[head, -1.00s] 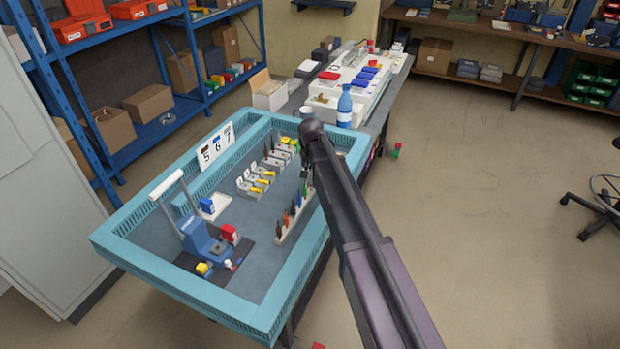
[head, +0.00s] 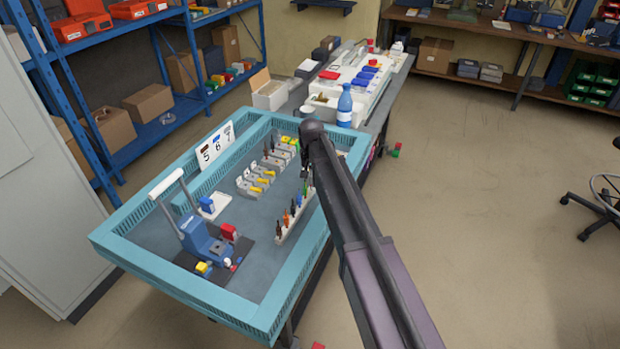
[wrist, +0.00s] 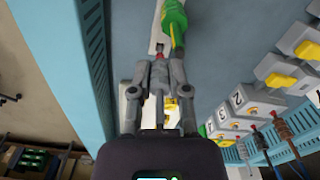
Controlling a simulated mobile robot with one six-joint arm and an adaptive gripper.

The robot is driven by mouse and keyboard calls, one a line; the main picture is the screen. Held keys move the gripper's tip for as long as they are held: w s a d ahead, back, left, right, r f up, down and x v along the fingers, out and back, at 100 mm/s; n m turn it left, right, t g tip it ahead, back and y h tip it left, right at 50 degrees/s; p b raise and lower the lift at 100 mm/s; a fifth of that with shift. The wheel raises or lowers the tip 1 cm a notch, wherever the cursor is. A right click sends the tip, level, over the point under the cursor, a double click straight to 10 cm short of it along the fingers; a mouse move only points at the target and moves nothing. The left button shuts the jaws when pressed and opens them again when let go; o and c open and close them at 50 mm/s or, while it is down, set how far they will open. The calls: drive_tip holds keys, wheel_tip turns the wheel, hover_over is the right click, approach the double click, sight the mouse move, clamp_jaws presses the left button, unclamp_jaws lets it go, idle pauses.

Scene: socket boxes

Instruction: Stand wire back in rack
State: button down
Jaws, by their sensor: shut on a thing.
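My gripper (wrist: 161,68) is shut on a thin grey wire (wrist: 160,80), whose small red tip shows just past the fingertips. The tip is close to the white rack (wrist: 154,38); I cannot tell whether it touches. A green-and-yellow wire (wrist: 175,22) is beside the tip in the wrist view. In the head view the rack (head: 283,238) stands along the right side of the blue-rimmed table, holding brown, red, orange, blue and green wires. There my gripper (head: 305,172) is at the rack's far end, mostly hidden by my arm.
Grey sockets with yellow levers (head: 255,182) stand left of the rack; dark and blue wires run to some of them. A blue press (head: 203,240) stands at the near left. A sign (head: 215,145) shows 5, 6 and 7.

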drive_tip(key=shift+f+b, duration=0.85)
drive_tip(key=shift+f, duration=0.05)
idle(0.4)
drive_tip(key=c, duration=0.5)
unclamp_jaws()
drive_tip(key=o, duration=0.4)
wheel_tip(320, 180, up, 8)
drive_tip(key=p, duration=0.7)
drive_tip(key=shift+f+p, duration=0.15)
drive_tip(key=shift+p, duration=0.2)
